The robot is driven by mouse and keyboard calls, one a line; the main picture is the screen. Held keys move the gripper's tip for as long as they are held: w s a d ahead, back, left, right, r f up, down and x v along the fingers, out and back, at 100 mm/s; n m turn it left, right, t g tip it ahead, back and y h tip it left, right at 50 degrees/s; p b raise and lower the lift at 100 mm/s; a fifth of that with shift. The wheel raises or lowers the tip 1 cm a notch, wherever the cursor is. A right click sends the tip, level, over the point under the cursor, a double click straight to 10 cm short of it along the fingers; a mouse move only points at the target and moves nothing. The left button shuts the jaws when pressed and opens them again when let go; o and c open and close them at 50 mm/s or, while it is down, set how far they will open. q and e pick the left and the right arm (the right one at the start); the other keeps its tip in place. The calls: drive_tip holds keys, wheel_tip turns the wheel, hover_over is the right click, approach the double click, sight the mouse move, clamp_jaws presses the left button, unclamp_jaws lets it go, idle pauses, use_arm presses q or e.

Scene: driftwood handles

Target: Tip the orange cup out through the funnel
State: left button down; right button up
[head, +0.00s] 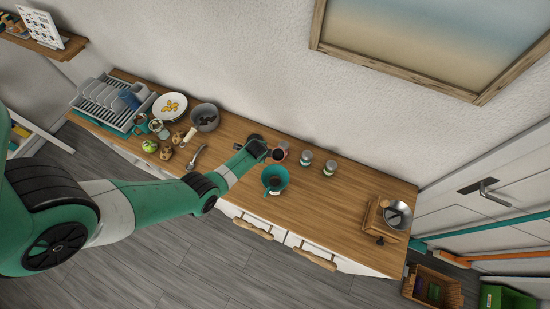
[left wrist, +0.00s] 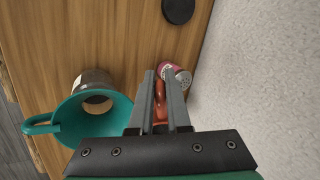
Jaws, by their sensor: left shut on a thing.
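My left gripper (left wrist: 160,82) is shut on a narrow orange part, seemingly the handle of the orange cup (left wrist: 160,105). My right gripper is not in view.
Two jars (head: 318,164) stand right of the cup. A wooden grinder with a metal bowl (head: 397,215) is at the right end.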

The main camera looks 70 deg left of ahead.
use_arm(q)
drive_tip(key=shift+d+r, duration=0.15)
drive_tip(key=shift+r, duration=0.2)
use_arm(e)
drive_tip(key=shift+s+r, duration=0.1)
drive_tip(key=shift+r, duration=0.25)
use_arm(q)
drive_tip(key=shift+s+d, duration=0.1)
drive_tip(key=shift+s, duration=0.1)
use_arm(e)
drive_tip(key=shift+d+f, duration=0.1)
use_arm(q)
drive_tip(key=shift+s+d+r+t+y, duration=0.25)
drive_tip(key=shift+d+t+y, duration=0.3)
drive_tip(key=shift+y, duration=0.25)
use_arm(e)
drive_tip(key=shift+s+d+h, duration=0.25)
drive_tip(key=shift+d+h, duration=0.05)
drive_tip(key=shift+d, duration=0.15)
use_arm(q)
drive_tip(key=shift+s+r+t+y, duration=0.15)
drive_tip(key=shift+t+y, duration=0.1)
drive_tip(key=shift+y, duration=0.25)
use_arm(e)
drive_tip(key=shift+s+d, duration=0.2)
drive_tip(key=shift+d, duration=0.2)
